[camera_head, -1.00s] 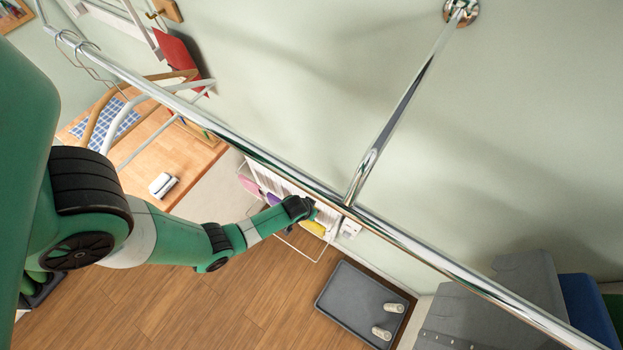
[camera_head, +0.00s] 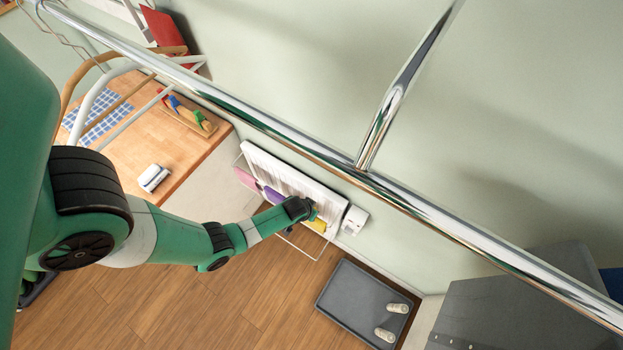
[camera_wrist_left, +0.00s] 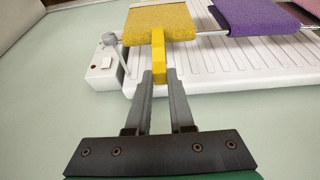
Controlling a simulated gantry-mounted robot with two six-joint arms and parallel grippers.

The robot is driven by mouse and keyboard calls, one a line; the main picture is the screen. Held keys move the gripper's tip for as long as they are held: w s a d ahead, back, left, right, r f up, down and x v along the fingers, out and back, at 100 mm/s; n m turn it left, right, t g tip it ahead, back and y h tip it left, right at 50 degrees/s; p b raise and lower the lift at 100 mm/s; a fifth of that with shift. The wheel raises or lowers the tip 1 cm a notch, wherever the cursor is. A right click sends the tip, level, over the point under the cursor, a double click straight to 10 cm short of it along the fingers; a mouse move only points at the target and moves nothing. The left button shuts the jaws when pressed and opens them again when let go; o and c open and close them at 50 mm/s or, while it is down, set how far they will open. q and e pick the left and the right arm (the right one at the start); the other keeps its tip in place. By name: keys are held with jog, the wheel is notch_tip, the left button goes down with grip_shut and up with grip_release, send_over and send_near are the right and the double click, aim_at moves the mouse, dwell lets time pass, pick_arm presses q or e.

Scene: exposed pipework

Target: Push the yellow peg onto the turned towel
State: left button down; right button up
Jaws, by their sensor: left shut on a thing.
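My left gripper (camera_wrist_left: 159,75) is shut on the yellow peg (camera_wrist_left: 158,47) in the left wrist view. The peg's far end overlaps the near edge of the yellow towel (camera_wrist_left: 160,20); I cannot tell whether it grips the cloth. The towel hangs over a thin rail in front of the white radiator (camera_wrist_left: 235,62). In the head view my left gripper (camera_head: 311,210) is at the radiator's right end, beside the yellow towel (camera_head: 316,226), and the peg cannot be made out. My right gripper is not in view.
A purple towel (camera_wrist_left: 250,17) hangs right of the yellow one. A white control box (camera_wrist_left: 105,69) with a knob is at the radiator's end. A chrome rail (camera_head: 270,127) crosses above. A grey tray (camera_head: 345,290) lies on the floor. A wooden worktop (camera_head: 175,135) is left.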

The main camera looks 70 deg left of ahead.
pick_arm(q)
jog(key=shift+f+b, duration=1.5)
jog(key=shift+f, duration=0.1)
jog(key=c, duration=0.7)
grip_release()
jog(key=shift+r, duration=0.1)
notch_tip(320, 180, up, 7)
jog(key=p, duration=0.7)
